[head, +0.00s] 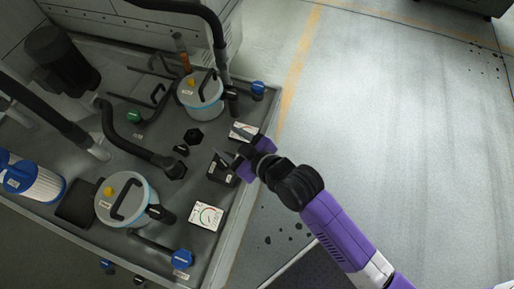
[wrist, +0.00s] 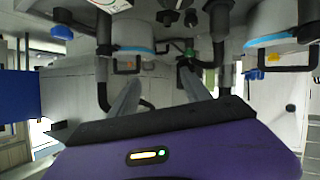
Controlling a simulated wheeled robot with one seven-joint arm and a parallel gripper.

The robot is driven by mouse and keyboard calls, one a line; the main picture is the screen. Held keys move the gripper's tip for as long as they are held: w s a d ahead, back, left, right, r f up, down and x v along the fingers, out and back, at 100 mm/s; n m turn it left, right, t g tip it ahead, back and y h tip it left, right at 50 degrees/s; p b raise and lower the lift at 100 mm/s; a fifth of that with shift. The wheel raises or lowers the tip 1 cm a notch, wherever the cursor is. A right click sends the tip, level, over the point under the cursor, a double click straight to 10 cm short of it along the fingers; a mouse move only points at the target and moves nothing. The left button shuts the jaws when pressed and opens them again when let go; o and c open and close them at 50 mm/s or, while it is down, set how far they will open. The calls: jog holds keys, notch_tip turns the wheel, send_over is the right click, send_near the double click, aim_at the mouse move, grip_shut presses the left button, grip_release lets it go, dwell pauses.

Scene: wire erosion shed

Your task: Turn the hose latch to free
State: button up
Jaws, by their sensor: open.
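My gripper (head: 228,160) is at the right edge of the grey filter bench, purple, with its grey fingers pointing left over the deck. In the wrist view my gripper's fingers (wrist: 160,88) stand apart with nothing between them. A small dark block with a pale label (head: 221,174) sits right below the fingers, partly covered; I cannot tell whether they touch. I cannot surely tell which part is the hose latch. A black hose (head: 122,137) ends in a dark coupling (head: 172,166) left of the gripper. A small black handle (head: 181,150) lies beside it.
Two lidded pots, one at the front (head: 125,212) and one at the back (head: 203,108), flank the gripper. Gauge cards (head: 207,216), blue knobs (head: 181,259) and a green knob (head: 134,117) are on the bench. Clear floor (head: 400,130) lies to the right.

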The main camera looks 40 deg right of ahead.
jog(key=s+d+r+m+t+h+p, duration=0.1)
jog(key=s+d+r+m+t, duration=0.1)
jog(key=s+r, duration=0.3)
jog(key=shift+s+d+r+m, duration=0.2)
jog(key=shift+s+m, duration=0.1)
jog(key=shift+s, duration=1.55)
jog(key=s+d+r+m, duration=0.1)
jog(key=s+r, duration=0.3)
jog(key=s, duration=0.5)
jog(key=s+d+r, duration=0.1)
jog(key=s+r, duration=0.2)
jog(key=s, duration=0.7)
jog(key=shift+s+r+m+h, duration=0.3)
jog(key=shift+r+m+h, duration=0.05)
jog(key=shift+m+h, duration=0.05)
